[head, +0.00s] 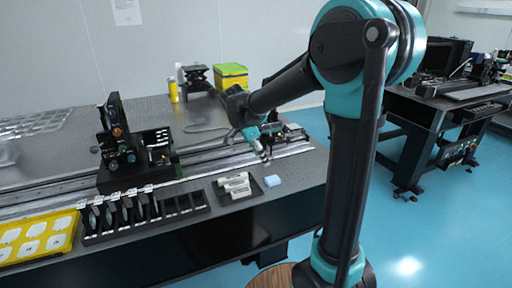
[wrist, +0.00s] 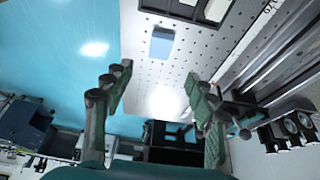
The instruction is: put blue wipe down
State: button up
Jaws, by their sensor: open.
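The blue wipe (head: 272,181) is a small light-blue block lying flat on the optical table (head: 290,205), near its front right edge. It also shows in the wrist view (wrist: 162,44), beyond my fingertips and roughly between them, with nothing touching it. My gripper (wrist: 158,84) is open and empty, its two fingers wide apart. In the head view my gripper (head: 264,150) hangs above the table, behind the wipe and slightly to its left.
A black tray with white rolls (head: 236,188) lies just left of the wipe. A black slotted rack (head: 145,212), a yellow tray (head: 38,238) and metal rails (head: 210,166) stand further left. A yellow-green box (head: 231,76) is at the back. Bare table surrounds the wipe's right side.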

jog(key=w+v, duration=0.1)
jog(key=v, duration=0.3)
jog(key=s+d+f+n+t+y, duration=0.1)
jog(key=s+d+f+n, duration=0.4)
jog(key=s, duration=0.5)
jog(key=s+d+f+n+t+y, duration=0.1)
jog(key=s+d+f+n+y, duration=0.2)
jog(key=s+d+f+n, duration=0.3)
jog(key=s+f+n, duration=0.3)
jog(key=s+f, duration=0.1)
jog(key=shift+s+f+t, duration=0.35)
jog(key=shift+f+t, duration=0.05)
jog(key=shift+o, duration=0.6)
jog(key=shift+d, duration=0.1)
